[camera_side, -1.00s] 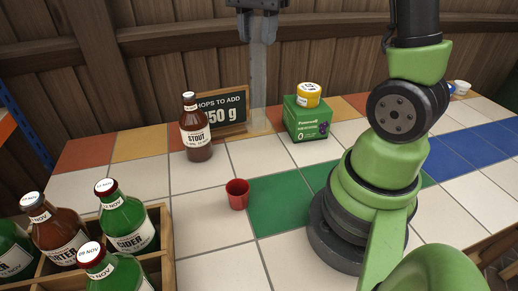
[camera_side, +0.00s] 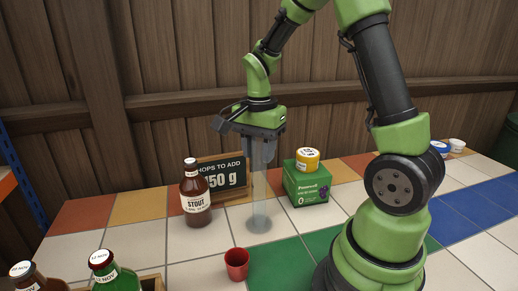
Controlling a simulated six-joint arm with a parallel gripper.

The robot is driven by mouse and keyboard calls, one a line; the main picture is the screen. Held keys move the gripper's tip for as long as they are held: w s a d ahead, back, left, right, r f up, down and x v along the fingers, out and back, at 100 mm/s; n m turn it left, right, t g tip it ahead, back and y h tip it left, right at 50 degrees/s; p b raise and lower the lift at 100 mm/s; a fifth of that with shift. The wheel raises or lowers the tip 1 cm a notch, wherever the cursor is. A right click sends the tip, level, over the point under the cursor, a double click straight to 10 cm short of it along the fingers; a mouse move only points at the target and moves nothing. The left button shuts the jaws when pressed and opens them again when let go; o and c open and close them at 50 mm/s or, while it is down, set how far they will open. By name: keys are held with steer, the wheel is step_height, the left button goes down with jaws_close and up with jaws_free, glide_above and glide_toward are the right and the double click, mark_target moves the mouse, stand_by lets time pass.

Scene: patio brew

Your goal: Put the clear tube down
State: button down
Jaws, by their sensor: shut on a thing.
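My gripper (camera_side: 258,136) is shut on the upper end of the clear tube (camera_side: 259,190), a tall see-through cylinder held upright. The tube's lower end is at or just above a white tile, near the back edge of the green tiles; I cannot tell whether it touches. The tube stands between the brown stout bottle (camera_side: 194,196) and the green box (camera_side: 307,183), apart from both. My fingertips are partly hidden by the gripper body.
A red cup (camera_side: 236,263) stands in front of the tube. A yellow-labelled tub (camera_side: 307,160) sits on the green box. A hops sign (camera_side: 222,176) is behind the bottle. A bottle crate (camera_side: 152,283) is at front left. White tiles left of the cup are clear.

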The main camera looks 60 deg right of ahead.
steer(key=shift+f, duration=0.15)
steer(key=c, duration=0.8)
jaws_free()
steer(key=shift+o, duration=0.2)
step_height(320, 180, up, 11)
steer(key=s+a+r+n+t+y, duration=0.2)
steer(key=s+a+n+t, duration=0.5)
steer(key=s+a+n, duration=0.4)
steer(key=a+n, duration=0.1)
steer(key=n, duration=0.2)
steer(key=shift+a, duration=0.35)
steer(key=shift+s, duration=0.1)
